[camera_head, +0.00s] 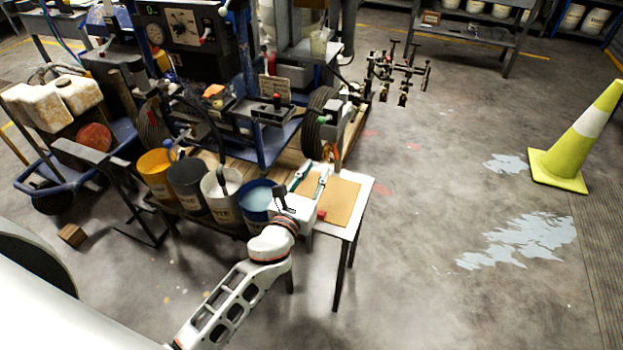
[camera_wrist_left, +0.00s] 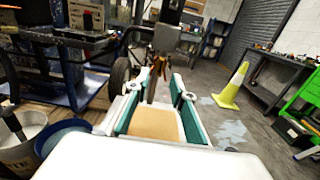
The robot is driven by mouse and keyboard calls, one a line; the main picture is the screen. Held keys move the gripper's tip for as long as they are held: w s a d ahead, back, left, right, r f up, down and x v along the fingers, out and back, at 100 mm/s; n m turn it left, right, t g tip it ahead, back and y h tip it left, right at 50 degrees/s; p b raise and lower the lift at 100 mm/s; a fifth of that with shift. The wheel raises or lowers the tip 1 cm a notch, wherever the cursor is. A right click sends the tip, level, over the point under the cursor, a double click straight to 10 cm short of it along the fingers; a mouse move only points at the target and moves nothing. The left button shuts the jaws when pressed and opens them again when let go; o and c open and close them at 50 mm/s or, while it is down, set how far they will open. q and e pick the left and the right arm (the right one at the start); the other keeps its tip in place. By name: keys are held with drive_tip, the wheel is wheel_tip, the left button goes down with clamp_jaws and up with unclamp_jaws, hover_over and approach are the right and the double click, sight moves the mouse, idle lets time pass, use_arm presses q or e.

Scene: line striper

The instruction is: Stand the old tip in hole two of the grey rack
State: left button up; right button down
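My left gripper (camera_head: 312,172) is over the small table beside the paint buckets. Its two teal-padded fingers are spread apart, and in the left wrist view the gripper (camera_wrist_left: 159,82) shows no clear object held between them. A brown mat (camera_head: 344,203) lies on the table beyond the fingers, and the mat also shows between them in the left wrist view (camera_wrist_left: 154,124). A small red thing (camera_head: 321,214) is at the mat's near edge, close to the gripper. I cannot make out the old tip or the grey rack. My right gripper is not in view.
Yellow, black, white and blue buckets (camera_head: 256,196) stand in a row left of the gripper. The blue striping machine (camera_head: 268,142) stands behind them. A yellow cone (camera_head: 580,140) is on the floor at right. The floor right of the table is mostly open.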

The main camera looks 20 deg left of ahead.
sight(325, 155)
use_arm(q)
drive_tip(key=shift+w+d, duration=0.15)
drive_tip(key=shift+w, duration=3.05)
clamp_jaws()
